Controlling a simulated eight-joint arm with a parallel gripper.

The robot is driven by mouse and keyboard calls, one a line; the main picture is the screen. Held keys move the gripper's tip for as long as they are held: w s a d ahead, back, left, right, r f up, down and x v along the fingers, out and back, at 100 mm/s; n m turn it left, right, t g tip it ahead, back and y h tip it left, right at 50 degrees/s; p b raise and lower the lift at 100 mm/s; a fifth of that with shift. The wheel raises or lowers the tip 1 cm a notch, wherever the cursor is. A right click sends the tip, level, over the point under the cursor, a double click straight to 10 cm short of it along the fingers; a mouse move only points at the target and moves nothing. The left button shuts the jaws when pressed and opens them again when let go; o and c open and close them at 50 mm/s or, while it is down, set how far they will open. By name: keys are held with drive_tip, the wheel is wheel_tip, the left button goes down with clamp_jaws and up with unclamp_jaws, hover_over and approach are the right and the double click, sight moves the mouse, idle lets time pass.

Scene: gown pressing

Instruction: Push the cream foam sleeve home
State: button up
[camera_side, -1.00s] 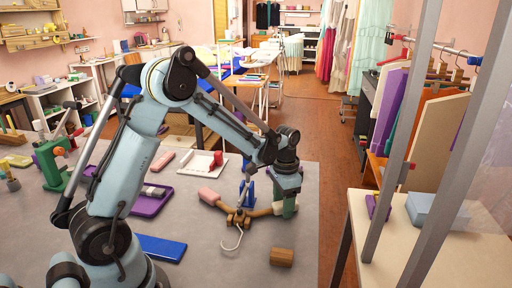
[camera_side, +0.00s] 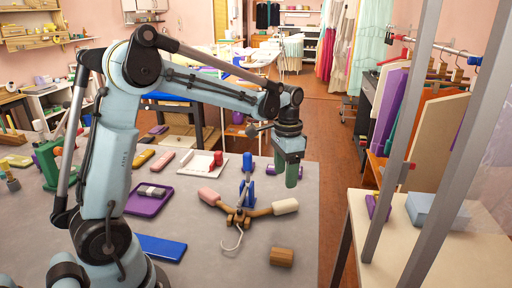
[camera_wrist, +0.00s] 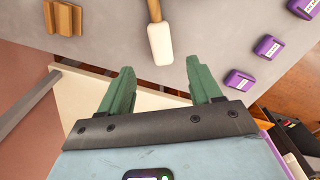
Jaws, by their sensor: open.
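The cream foam sleeve (camera_side: 286,206) sits on the right arm end of a wooden hanger (camera_side: 262,212), with bare wood showing inward of it. A pink sleeve (camera_side: 209,196) is on the hanger's left end. The hanger is held at its middle by a blue stand, its metal hook toward the front. My gripper (camera_side: 291,175) is above and behind the cream sleeve, empty, fingers pointing down. In the wrist view my green gripper fingers (camera_wrist: 157,90) are spread apart, and the cream sleeve (camera_wrist: 160,44) lies beyond them, untouched.
A wooden block (camera_side: 282,257) lies in front of the hanger. Purple labelled boxes (camera_wrist: 240,79) show in the wrist view. The table's right edge is close to the sleeve.

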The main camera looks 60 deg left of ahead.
drive_tip(key=shift+r, duration=1.05)
drive_tip(key=s+d+n+t, duration=0.1)
drive_tip(key=s+d+t, duration=0.2)
drive_tip(key=s, duration=0.3)
drive_tip(key=s+d+r+n+t, duration=0.1)
drive_tip(key=s+d+t, duration=0.3)
drive_tip(key=s, duration=0.3)
drive_tip(key=shift+s+d+n, duration=0.15)
drive_tip(key=shift+n, duration=0.25)
drive_tip(key=shift+r, duration=0.1)
